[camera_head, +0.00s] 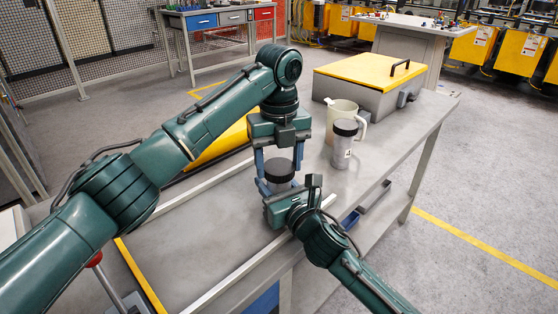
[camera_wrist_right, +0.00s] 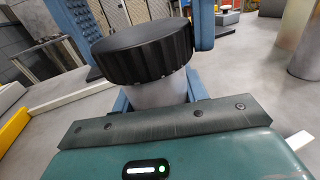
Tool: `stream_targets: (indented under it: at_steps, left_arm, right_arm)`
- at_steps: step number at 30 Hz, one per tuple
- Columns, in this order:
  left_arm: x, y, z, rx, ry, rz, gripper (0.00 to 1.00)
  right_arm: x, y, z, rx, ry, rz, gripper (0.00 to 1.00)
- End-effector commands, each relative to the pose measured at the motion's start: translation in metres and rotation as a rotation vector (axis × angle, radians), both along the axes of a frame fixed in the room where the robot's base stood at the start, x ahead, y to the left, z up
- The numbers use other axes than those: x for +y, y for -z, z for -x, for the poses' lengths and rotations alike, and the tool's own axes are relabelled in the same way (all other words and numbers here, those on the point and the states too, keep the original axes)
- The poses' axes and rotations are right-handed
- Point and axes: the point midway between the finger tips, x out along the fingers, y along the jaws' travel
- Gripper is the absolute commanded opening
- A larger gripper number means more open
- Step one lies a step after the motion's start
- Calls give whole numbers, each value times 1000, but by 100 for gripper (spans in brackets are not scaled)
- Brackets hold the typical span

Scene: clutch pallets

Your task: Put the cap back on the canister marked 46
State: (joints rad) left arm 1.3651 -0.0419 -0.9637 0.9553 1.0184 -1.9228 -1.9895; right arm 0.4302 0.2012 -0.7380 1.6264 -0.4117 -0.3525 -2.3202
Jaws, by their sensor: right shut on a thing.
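A canister with a grey body (camera_wrist_right: 160,93) stands upright on the grey workbench, its number hidden from view. A ribbed black cap (camera_wrist_right: 142,52) is at its top; it also shows in the head view (camera_head: 279,168). I cannot tell whether the cap is seated or just above the rim. My left gripper (camera_head: 278,163) points down from above, its blue fingers on both sides of the cap and close against it. My right gripper (camera_head: 283,192) comes in low from the front and is shut on the canister body, below the cap.
Another black-capped canister (camera_head: 342,151) with a small label stands to the right, beside a cream jug (camera_head: 346,109). A grey case with a yellow lid (camera_head: 369,70) is behind them. The bench's front left is clear.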

Motion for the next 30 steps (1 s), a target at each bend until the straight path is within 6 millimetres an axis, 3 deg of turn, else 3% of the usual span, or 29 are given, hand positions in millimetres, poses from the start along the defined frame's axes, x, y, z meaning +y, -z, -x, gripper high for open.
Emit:
stream_targets:
  at_steps: [8,17,20,30]
  left_arm:
    - [0,0,0,0,-2,1,82]
    - [0,-4,0,-3,-3,1,82]
    - [-1,-17,-1,-4,-3,3,82]
    - [0,-89,-1,-7,-5,-2,82]
  right_arm:
    - [-1,1,0,2,1,1,0]
    - [0,1,0,1,1,2,0]
    - [0,1,0,1,1,2,0]
    - [0,1,0,1,1,2,0]
